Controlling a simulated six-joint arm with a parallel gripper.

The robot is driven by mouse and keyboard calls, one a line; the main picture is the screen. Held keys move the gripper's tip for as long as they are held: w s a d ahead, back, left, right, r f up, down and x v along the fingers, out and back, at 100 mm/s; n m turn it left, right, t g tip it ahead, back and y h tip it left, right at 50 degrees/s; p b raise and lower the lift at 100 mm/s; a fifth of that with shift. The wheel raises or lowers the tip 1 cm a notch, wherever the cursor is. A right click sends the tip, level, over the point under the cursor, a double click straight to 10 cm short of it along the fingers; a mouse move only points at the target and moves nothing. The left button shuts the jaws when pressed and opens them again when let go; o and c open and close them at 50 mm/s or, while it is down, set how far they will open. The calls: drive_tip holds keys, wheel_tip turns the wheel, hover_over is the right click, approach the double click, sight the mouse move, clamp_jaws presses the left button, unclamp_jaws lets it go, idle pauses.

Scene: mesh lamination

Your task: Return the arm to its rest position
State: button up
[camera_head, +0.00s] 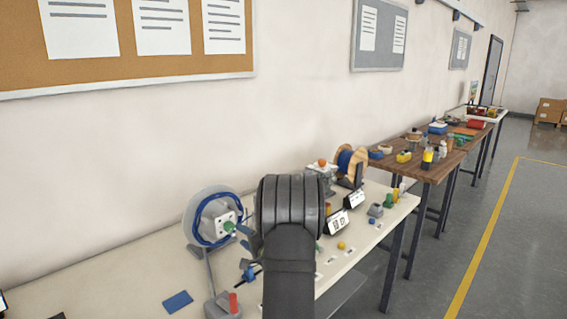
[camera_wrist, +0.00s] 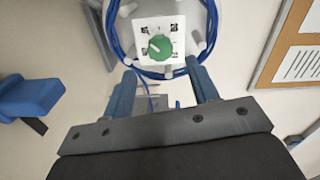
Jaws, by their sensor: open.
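My gripper (camera_wrist: 162,90) is open, with its two blue fingers apart and nothing seen held between them in the wrist view. Ahead of the fingers is a white box with a green knob (camera_wrist: 160,46), ringed by a blue cable or hose coil (camera_wrist: 121,40). In the head view the same device, a round white reel-like unit with a blue coil (camera_head: 212,217), stands on the bench at the left of my dark arm. The fingers show only partly there, beside the knob; my arm hides part of the bench.
The cream bench (camera_head: 110,282) holds a blue pad (camera_head: 177,302), a red-topped stand (camera_head: 232,303), a wooden spool (camera_head: 349,163), and small coloured parts to the right. Wooden tables (camera_head: 425,167) stand beyond. A wall with a corkboard (camera_head: 120,70) runs behind. The floor at right is clear.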

sight(231, 228)
drive_tip(key=v, duration=1.1)
drive_tip(key=x, duration=1.8)
drive_tip(key=shift+a, duration=0.15)
drive_tip(key=shift+s+d+m, duration=0.1)
drive_tip(key=shift+d+m, duration=0.15)
drive_tip(key=shift+m, duration=0.55)
drive_tip(key=m, duration=1)
drive_tip(key=shift+m+y, duration=0.4)
drive_tip(key=shift+m, duration=1.7)
